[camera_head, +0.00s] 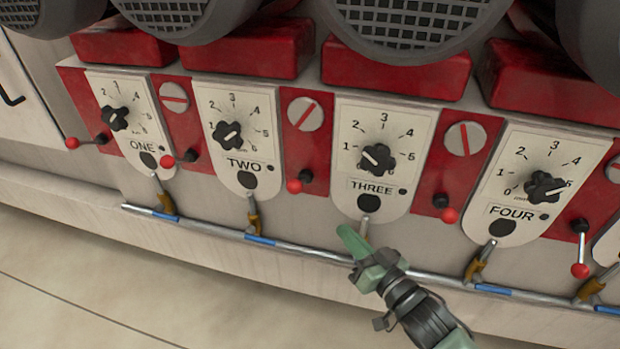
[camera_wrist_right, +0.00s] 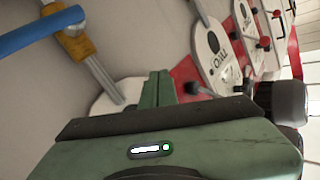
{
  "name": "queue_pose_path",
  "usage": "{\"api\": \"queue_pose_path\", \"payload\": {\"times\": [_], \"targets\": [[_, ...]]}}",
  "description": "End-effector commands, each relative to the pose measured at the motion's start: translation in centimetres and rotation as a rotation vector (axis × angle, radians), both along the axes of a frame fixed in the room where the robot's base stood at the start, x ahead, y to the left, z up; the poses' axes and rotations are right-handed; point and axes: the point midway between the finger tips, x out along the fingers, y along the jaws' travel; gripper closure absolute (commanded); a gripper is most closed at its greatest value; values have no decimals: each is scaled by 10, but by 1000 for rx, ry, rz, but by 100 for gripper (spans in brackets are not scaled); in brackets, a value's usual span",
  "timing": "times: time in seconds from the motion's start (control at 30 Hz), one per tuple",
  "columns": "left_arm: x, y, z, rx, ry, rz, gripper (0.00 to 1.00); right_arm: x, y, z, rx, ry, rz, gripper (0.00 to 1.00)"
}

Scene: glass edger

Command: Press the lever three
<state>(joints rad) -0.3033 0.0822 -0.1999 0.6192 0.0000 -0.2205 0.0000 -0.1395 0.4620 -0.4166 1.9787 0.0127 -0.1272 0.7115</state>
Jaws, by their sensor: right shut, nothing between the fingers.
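The plate marked THREE (camera_head: 372,188) has a black dial (camera_head: 377,158) and stands mid-right in the head view. A red-knobbed lever (camera_head: 294,186) is on the red panel left of this plate, and another red-knobbed lever (camera_head: 449,214) is on the panel to its right. I cannot tell which belongs to three. My right gripper (camera_head: 347,238) is shut and empty, just below the plate and apart from both red knobs. Its green fingers also show in the right wrist view (camera_wrist_right: 160,88). My left gripper is not in view.
Plates ONE (camera_head: 143,147), TWO (camera_head: 243,163) and FOUR (camera_head: 512,213) line the same machine front. A metal pipe (camera_head: 312,252) with blue bands runs below them, passing close to my right gripper. Large dark motors (camera_head: 405,25) overhang the top. Open floor (camera_head: 60,280) lies at lower left.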

Motion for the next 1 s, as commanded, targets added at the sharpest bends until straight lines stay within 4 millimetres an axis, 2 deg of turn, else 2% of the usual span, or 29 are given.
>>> {"api": "queue_pose_path", "payload": {"times": [0.17, 0.3, 0.4, 0.6, 1.0], "targets": [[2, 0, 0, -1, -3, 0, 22, 5, 11, 41, 174, -163, 171, 100], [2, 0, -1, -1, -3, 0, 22, -4, 13, 68, 296, -251, 322, 100], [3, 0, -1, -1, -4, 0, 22, -13, 11, 80, 361, -287, 416, 100], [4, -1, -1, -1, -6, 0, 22, -25, 6, 94, 428, -321, 528, 100], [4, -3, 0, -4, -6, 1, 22, -27, 5, 96, 441, -325, 544, 100]]}}
